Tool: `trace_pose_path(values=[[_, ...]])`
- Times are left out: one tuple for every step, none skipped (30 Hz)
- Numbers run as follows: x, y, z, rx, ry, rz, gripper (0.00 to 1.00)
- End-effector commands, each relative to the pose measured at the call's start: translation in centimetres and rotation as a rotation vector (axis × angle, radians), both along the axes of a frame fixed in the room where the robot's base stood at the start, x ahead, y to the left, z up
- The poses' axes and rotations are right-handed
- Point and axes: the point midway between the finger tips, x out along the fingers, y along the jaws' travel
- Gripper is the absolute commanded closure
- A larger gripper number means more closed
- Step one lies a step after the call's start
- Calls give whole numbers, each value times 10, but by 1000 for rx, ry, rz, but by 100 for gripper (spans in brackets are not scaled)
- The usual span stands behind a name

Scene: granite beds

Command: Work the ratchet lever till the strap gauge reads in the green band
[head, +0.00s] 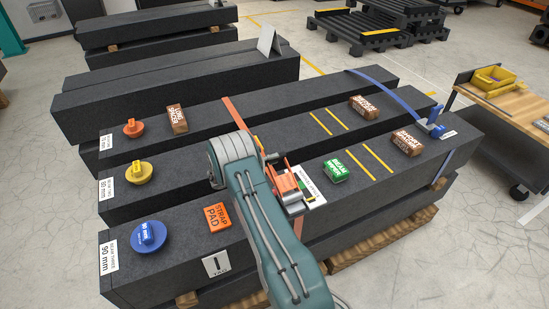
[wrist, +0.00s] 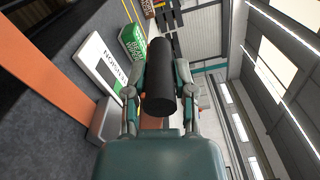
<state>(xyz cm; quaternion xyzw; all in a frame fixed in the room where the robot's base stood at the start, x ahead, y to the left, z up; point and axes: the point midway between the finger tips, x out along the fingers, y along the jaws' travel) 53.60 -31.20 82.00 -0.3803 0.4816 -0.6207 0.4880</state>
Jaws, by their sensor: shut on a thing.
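The ratchet lever's black cylindrical handle (wrist: 160,85) fills the middle of the wrist view. My gripper (wrist: 160,73) is shut on it, one finger on each side. In the head view my arm hides most of the ratchet; its orange-red body (head: 284,183) shows just right of the arm. The white tension gauge card (wrist: 103,62) lies left of the handle in the wrist view and also shows beside the ratchet in the head view (head: 317,199). A bit of green shows on it, but its reading cannot be made out. The orange strap (head: 233,113) runs across the dark granite beams.
A green block (head: 336,170), an orange strap pad block (head: 217,217), brown blocks (head: 365,107) and round knobs (head: 149,236) sit on the beams. A blue strap (head: 395,92) crosses the right end. A wooden bench (head: 510,112) stands at right. Open floor lies lower right.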

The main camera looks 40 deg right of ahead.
Motion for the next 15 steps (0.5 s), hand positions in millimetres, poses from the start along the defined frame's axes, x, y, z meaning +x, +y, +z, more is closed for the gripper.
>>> trace_pose_path(values=[[2,-3,-5,8,35,-1,100],[4,-4,-9,14,60,-1,100],[5,-4,-13,21,92,-1,100],[6,-4,-16,27,116,-1,100],[7,-5,-20,33,138,-2,100],[8,-5,-23,39,166,-2,100],[9,-5,-26,44,186,-2,100],[9,-5,-29,49,206,-1,100],[10,-5,-32,55,231,-1,100],[11,-5,-35,58,246,-1,100],[11,-6,-37,62,261,-1,100],[11,-6,-40,61,256,-1,100],[11,-6,-42,60,255,-1,100],[12,-6,-43,61,255,-1,100],[12,-6,-46,61,254,-1,100]])
